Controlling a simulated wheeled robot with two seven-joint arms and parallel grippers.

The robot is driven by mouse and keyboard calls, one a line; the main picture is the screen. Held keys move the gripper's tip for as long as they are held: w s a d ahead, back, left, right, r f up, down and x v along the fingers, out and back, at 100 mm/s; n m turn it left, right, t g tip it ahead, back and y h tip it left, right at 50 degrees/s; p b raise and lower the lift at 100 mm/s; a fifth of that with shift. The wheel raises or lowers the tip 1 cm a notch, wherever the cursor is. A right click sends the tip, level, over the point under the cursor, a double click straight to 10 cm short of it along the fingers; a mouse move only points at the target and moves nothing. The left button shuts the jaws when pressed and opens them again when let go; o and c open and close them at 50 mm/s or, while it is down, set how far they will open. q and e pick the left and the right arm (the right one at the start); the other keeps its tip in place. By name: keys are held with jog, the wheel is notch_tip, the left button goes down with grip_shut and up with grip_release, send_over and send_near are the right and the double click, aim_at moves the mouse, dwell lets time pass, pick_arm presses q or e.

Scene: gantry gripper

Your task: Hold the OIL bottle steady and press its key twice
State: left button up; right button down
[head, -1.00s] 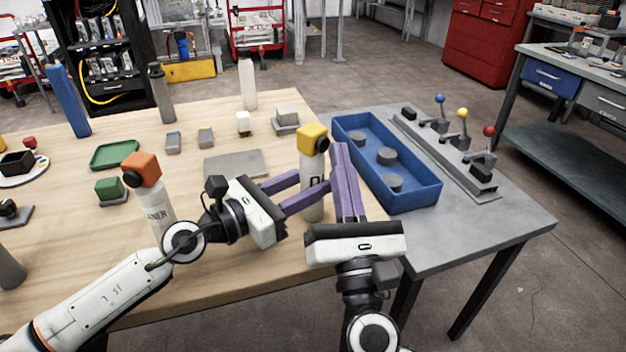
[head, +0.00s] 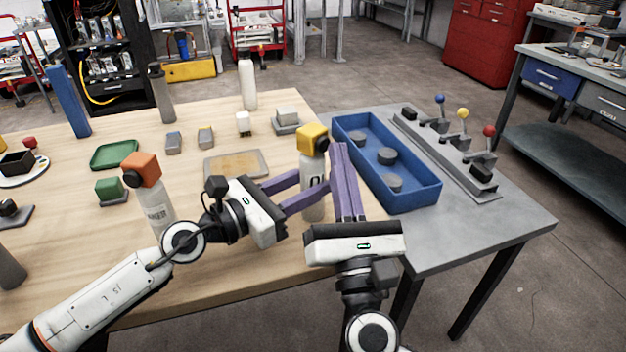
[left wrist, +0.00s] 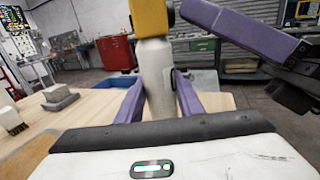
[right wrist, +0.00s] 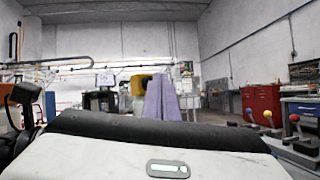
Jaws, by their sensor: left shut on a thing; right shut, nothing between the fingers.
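The OIL bottle (head: 313,207) is white with a yellow head (head: 311,137) and stands upright near the table's right edge. A small dark knob, perhaps its key, sits on the head's right side. My left gripper (head: 312,187) is shut around the bottle's body; the left wrist view shows the white body (left wrist: 154,75) between its purple fingers. My right gripper (head: 338,147) is shut and empty, its fingertips just right of the yellow head, at about that height. I cannot tell whether they touch the knob. In the right wrist view, the fingers partly hide the head (right wrist: 139,83).
An orange-headed white bottle (head: 157,205) stands close to my left arm. A blue tray (head: 425,197) with grey round pieces lies right of my right gripper. A lever panel (head: 440,150) lies beyond it.

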jog(key=shift+s+d, duration=0.15)
jog(key=shift+s+d, duration=2)
jog(key=shift+d, duration=0.1)
dwell(1.2)
jog(key=w+a, duration=0.4)
jog(key=shift+a, duration=0.2)
dwell(0.9)
jog(key=shift+w, duration=0.15)
dwell(1.7)
